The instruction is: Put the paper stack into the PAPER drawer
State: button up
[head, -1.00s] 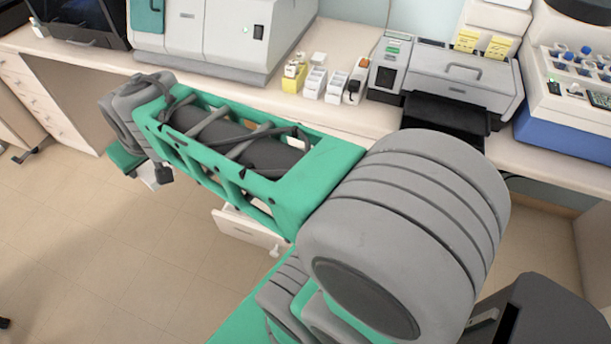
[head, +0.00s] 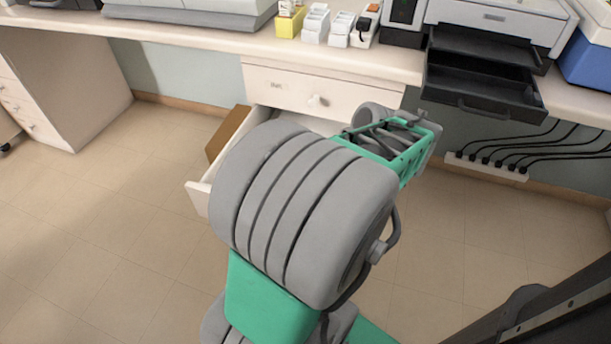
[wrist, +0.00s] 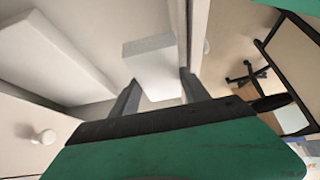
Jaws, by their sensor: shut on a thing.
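The paper stack (wrist: 152,72) is a pale, flat-sided block in the wrist view. My gripper (wrist: 158,84) is shut on it, with one dark finger on each side. The stack is over the pale inside of an open drawer, close beside a long drawer wall (wrist: 198,35). I cannot tell whether it touches the drawer bottom. In the head view the open drawer (head: 198,197) stands out below a shut drawer (head: 320,92). My arm hides the gripper, the stack and most of the open drawer there. The drawer label is too small to read.
The shut drawer's round knob (wrist: 43,136) is at the lower left of the wrist view. In the head view a printer with a dark tray (head: 485,90) overhangs the counter to the right. Small white boxes (head: 316,24) stand on the counter.

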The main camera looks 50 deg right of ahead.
jog(key=w+d+f+b, duration=0.1)
jog(key=w+f, duration=0.2)
jog(key=w, duration=0.1)
jog(key=w+f+b, duration=0.1)
jog(key=w+f, duration=0.2)
jog(key=w, duration=0.1)
jog(key=w+d+f+b, duration=0.1)
jog(key=w+f, duration=0.2)
jog(key=w, duration=0.1)
jog(key=shift+w+d+b, duration=0.3)
jog(key=shift+w+d, duration=0.05)
jog(key=f, duration=0.1)
jog(key=f+b, duration=0.1)
jog(key=f, duration=0.2)
jog(key=shift+w+b, duration=0.35)
jog(key=shift+d, duration=0.1)
jog(key=o, duration=1.5)
